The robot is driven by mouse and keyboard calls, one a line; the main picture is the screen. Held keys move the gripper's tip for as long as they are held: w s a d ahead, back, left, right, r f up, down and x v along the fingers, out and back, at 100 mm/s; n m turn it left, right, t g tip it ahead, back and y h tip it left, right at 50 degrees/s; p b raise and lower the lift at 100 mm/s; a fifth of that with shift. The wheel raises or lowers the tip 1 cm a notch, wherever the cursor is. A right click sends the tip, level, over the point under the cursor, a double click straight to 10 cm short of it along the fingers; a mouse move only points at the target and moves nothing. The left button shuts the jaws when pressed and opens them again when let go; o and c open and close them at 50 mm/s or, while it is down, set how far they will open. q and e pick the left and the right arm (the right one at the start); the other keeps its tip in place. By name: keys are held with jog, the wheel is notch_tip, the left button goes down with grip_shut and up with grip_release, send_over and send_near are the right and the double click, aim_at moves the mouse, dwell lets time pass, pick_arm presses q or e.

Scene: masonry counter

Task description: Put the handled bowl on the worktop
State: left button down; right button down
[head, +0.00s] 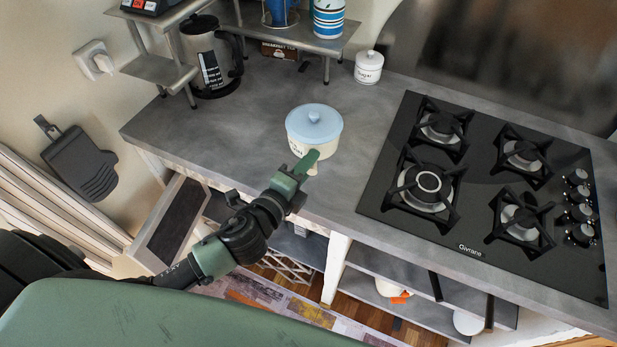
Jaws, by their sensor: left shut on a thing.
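The handled bowl (327,140) is a cream pot with a pale blue lid and a round blue knob. It is at the front part of the grey worktop (262,110), left of the hob. It looks upright and appears to be on or just above the surface; I cannot tell which. My left gripper (308,163) reaches in from the lower left and is shut at the bowl's near side, on its handle. The gripper hides most of the handle. My right gripper is not in view.
A black gas hob (483,180) fills the right of the worktop. A white sugar jar (368,67), a kettle (212,58) and a metal shelf (300,36) stand at the back. An open drawer (170,222) juts out below the left front edge. Clear worktop lies left of the bowl.

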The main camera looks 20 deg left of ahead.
pick_arm(q)
jog(key=shift+f+b, duration=0.55)
jog(key=shift+f, duration=1.85)
jog(key=shift+f, duration=0.15)
jog(key=c, duration=1.3)
grip_release()
jog(key=shift+f, duration=0.1)
jog(key=shift+r, duration=0.25)
jog(key=b+v, duration=0.3)
jog(key=v, duration=0.9)
jog(key=shift+b, duration=0.35)
